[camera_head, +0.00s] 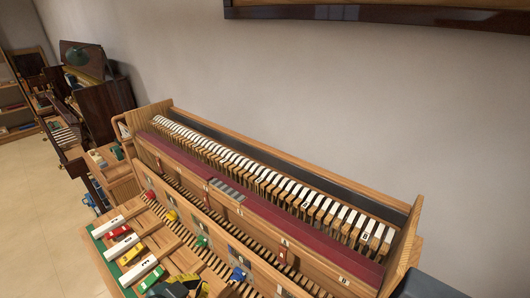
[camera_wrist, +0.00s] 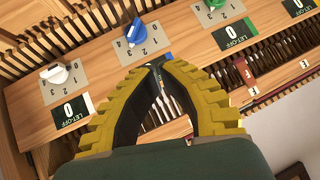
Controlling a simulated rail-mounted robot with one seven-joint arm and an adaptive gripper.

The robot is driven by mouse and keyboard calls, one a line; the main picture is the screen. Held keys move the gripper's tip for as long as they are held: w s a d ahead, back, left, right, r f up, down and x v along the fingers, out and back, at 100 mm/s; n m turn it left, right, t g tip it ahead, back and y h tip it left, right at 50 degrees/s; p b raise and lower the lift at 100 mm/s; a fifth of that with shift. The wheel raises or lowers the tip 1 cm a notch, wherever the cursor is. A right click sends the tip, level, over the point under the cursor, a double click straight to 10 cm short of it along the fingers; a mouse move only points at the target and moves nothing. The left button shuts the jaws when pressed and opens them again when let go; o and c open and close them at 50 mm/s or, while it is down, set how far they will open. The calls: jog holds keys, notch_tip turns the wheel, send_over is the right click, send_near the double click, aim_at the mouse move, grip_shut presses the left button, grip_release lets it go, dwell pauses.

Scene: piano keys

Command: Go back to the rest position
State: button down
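My gripper (camera_wrist: 158,64) shows in the wrist view with two yellow ribbed fingers and dark inner pads. The fingertips come together, with a narrow lens-shaped gap behind them, and I see no held object. It hangs over the wooden panel with the knobs, the blue knob (camera_wrist: 138,32) just beyond the tips. In the head view a dark and yellow part of my gripper (camera_head: 186,284) shows at the bottom edge, mostly cut off.
A white knob (camera_wrist: 55,73) and a green knob (camera_wrist: 214,4) sit on the panel. At the front left, loose white keys (camera_head: 108,227) lie on a green-edged board beside small red and yellow pieces. A dark framed object (camera_head: 380,12) hangs above.

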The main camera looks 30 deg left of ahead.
jog(key=w+d+r+t+y, duration=0.1)
jog(key=w+d+r+t, duration=0.2)
jog(key=w+d+r, duration=0.6)
jog(key=s+d+r+n+t+h, duration=0.15)
jog(key=d+r+t, duration=0.35)
jog(key=d+r, duration=0.7)
jog(key=s+d+r+m+t+h, duration=0.1)
jog(key=s+d+r+t+h, duration=0.2)
jog(key=d+r, duration=0.9)
notch_tip(320, 180, up, 25)
jog(key=d+t+y+p, duration=0.1)
jog(key=d+p, duration=0.1)
jog(key=p, duration=2.4)
jog(key=shift+s+d+t, duration=0.2)
jog(key=shift+d+t, duration=0.1)
jog(key=shift+d, duration=0.05)
jog(key=c, duration=1.8)
grip_release()
jog(key=shift+f+n, duration=0.1)
jog(key=shift+n, duration=0.15)
grip_shut()
